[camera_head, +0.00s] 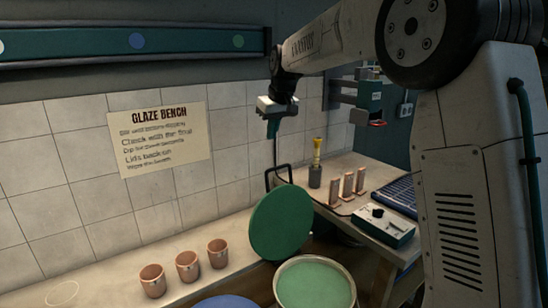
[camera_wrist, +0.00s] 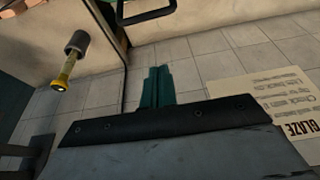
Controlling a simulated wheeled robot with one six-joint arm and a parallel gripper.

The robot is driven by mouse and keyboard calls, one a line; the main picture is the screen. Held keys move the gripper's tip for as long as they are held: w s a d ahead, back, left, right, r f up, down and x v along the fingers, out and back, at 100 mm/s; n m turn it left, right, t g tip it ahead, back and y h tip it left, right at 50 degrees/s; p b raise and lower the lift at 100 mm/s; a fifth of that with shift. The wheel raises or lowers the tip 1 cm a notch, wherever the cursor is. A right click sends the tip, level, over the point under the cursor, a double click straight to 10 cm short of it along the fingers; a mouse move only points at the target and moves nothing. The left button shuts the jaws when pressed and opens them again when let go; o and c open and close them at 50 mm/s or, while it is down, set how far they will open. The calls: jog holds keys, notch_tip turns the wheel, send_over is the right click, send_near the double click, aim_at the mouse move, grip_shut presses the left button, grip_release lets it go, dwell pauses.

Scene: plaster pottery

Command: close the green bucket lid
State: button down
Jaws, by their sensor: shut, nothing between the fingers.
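The green bucket (camera_head: 316,284) stands at the bottom of the head view, open, with green glaze inside. Its round green lid (camera_head: 283,224) stands raised and tilted at the bucket's back left. A black handle (camera_head: 279,177) sticks up at the lid's upper edge. In the wrist view the black handle (camera_wrist: 147,15) shows at the top edge, with most of the lid out of frame. My gripper (camera_head: 272,134) is above the handle, apart from it, pointing down in front of the tiled wall. Its green fingers (camera_wrist: 157,75) are shut and empty.
Several brown cups, one here (camera_head: 187,266), stand on the bench at left. A blue round surface (camera_head: 228,302) lies beside the bucket. A side table at right holds a yellow-topped tool (camera_head: 316,165), upright tiles (camera_head: 347,186) and a control box (camera_head: 383,225). A sign (camera_head: 160,140) hangs on the wall.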

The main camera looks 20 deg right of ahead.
jog(key=x, duration=1.1)
jog(key=shift+s+d+r, duration=0.15)
jog(key=shift+s+d, duration=0.05)
jog(key=shift+s, duration=0.45)
jog(key=shift+s+d+r, duration=0.15)
jog(key=shift+s+d, duration=0.1)
jog(key=shift+s, duration=0.4)
jog(key=shift+s+d+r, duration=0.1)
jog(key=shift+s+d, duration=0.1)
jog(key=shift+s, duration=0.5)
